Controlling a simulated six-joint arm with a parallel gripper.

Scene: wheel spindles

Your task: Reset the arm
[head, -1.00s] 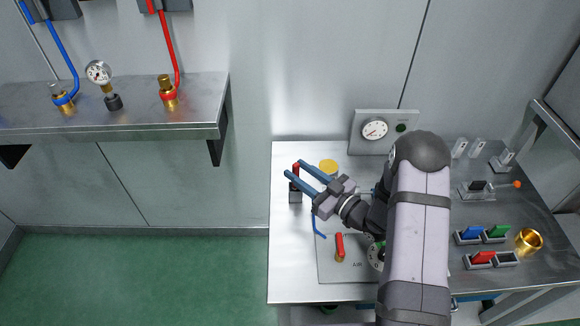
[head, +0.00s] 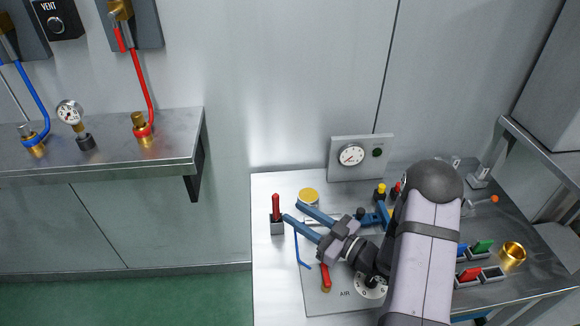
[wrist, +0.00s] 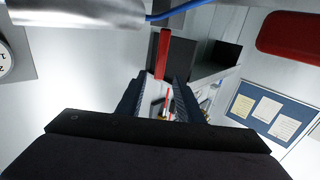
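My gripper (head: 291,212) is over the left part of the work table (head: 272,290) in the head view, its two blue fingers apart and pointing left. Nothing shows between the fingers. In the wrist view the dark fingers (wrist: 161,97) stand apart at the middle, with a red thing beyond them. My arm comes in from the lower right and hides part of the table.
A red-handled tool in a grey block (head: 277,222) stands just left of the fingertips. A yellow-topped round thing (head: 308,196) is behind them. A gauge panel (head: 360,157) stands at the back. A brass cup (head: 512,254) and colored blocks are at the right. A wall shelf (head: 100,172) is left.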

